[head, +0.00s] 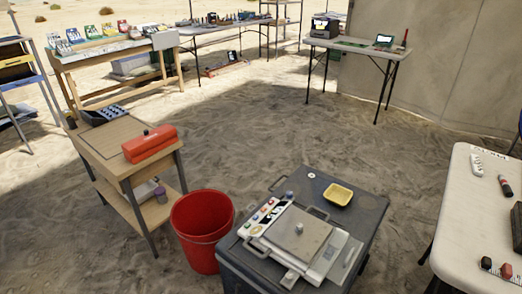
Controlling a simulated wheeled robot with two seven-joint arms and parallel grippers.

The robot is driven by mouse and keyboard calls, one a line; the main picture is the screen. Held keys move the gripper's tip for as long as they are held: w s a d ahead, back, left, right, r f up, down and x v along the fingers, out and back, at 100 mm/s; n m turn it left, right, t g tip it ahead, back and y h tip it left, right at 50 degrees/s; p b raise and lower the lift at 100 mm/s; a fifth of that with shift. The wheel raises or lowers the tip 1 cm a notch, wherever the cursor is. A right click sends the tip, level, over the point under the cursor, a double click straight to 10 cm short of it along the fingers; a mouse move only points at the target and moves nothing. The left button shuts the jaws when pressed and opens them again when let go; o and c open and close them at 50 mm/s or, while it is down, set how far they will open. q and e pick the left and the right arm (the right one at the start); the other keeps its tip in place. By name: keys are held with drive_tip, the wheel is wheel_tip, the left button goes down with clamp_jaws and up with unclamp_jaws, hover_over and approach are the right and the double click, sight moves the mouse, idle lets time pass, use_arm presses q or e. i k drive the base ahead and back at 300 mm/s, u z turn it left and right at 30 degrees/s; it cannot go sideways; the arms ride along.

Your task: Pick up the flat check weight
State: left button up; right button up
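A small flat pale disc (312,175) with a dark centre lies on the far edge of the dark grey case (362,203). It looks like the flat check weight, but it is too small to be sure. A white scale (258,228) with a square metal plate (297,236) stands on the same case, nearer to me. A small blue-grey knobbed object (289,195) is at the scale's far side. Neither of my grippers is in view.
A yellow tray (339,194) lies to the disc's right. A red bucket (202,222) stands left of the case. A wooden stand (108,143) holds a red box (150,143). A white table (463,215) is at right. Bare sand lies beyond the case.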

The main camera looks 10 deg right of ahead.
sight(299, 228)
drive_tip(key=k, duration=0.5)
drive_tip(key=u, duration=0.95)
drive_tip(key=i, duration=2.05)
drive_tip(key=z, duration=2.55)
